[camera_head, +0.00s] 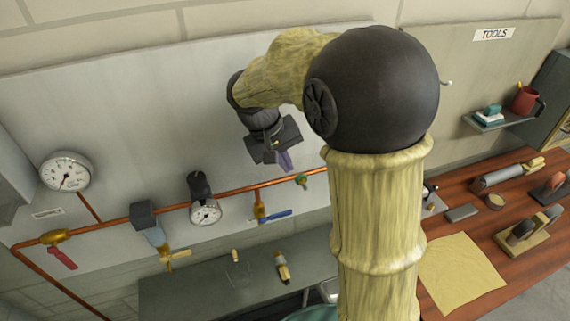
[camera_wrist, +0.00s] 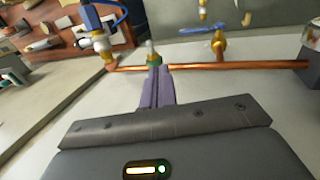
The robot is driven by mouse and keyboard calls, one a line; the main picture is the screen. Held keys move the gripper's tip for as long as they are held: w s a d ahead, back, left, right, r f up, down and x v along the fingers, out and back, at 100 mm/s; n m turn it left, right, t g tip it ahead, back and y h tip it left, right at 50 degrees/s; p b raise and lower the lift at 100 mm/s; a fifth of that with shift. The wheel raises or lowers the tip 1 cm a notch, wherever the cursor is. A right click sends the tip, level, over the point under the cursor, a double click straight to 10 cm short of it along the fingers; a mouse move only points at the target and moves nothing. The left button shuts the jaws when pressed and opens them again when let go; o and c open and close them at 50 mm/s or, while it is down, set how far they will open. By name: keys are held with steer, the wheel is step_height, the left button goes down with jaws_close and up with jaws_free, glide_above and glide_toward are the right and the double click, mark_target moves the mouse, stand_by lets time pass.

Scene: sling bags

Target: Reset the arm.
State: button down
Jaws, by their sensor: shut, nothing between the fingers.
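My gripper (camera_head: 286,163) hangs in front of the grey wall panel (camera_head: 120,110), above the copper pipe, at the end of my bent arm. Its purple fingers are together and empty; they also show in the wrist view (camera_wrist: 156,82). In the wrist view the fingertips overlap the line of sight to a small green and brass fitting (camera_wrist: 154,60) on the pipe. I cannot tell the gap between them. The same fitting shows in the head view (camera_head: 302,180). My arm hides part of the panel and bench.
The copper pipe (camera_head: 108,220) carries a red-handled valve (camera_head: 62,255), a gauge (camera_head: 206,211) and a blue-handled valve (camera_head: 272,215). A grey shelf (camera_head: 190,295) is below. At right, a wooden bench (camera_head: 500,288) holds a yellow cloth (camera_head: 460,273) and tools. A red mug (camera_head: 525,100) stands on a small shelf.

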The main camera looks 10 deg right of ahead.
steer(key=shift+s, duration=0.1)
steer(key=s+d+f+m+t+y, duration=0.1)
steer(key=s+d+f+t+y, duration=0.1)
steer(key=s+f, duration=0.6)
steer(key=s+d+y, duration=0.1)
steer(key=s, duration=0.3)
steer(key=shift+d+f+y, duration=0.2)
steer(key=shift+f+y, duration=0.05)
steer(key=shift+y, duration=0.15)
steer(key=shift+a, duration=0.15)
